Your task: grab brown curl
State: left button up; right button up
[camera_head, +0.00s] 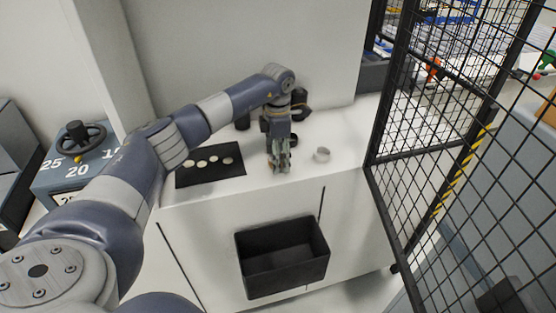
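My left gripper (279,168) points down over the front part of the white countertop (340,128). Its fingers look close together, but the view is too small to tell whether they are open or shut, or whether anything is between them. A small dark ring-shaped curl (294,141) lies just behind and right of the gripper, partly hidden by it; I cannot tell whether it is brown. A pale grey-white curl (321,154) stands on the counter to the right of the gripper, apart from it. My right gripper is not in view.
A black mat (208,179) with several pale discs lies left of the gripper. Dark cylindrical objects (243,123) stand behind. A black bin (284,258) is on the cabinet front below. A black mesh fence (440,130) bounds the right. A box with a handwheel (82,136) is at left.

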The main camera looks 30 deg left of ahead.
pick_arm(q)
jog(key=c, duration=0.8)
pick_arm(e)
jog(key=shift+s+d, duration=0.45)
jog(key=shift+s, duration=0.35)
pick_arm(q)
jog(key=shift+r, duration=0.1)
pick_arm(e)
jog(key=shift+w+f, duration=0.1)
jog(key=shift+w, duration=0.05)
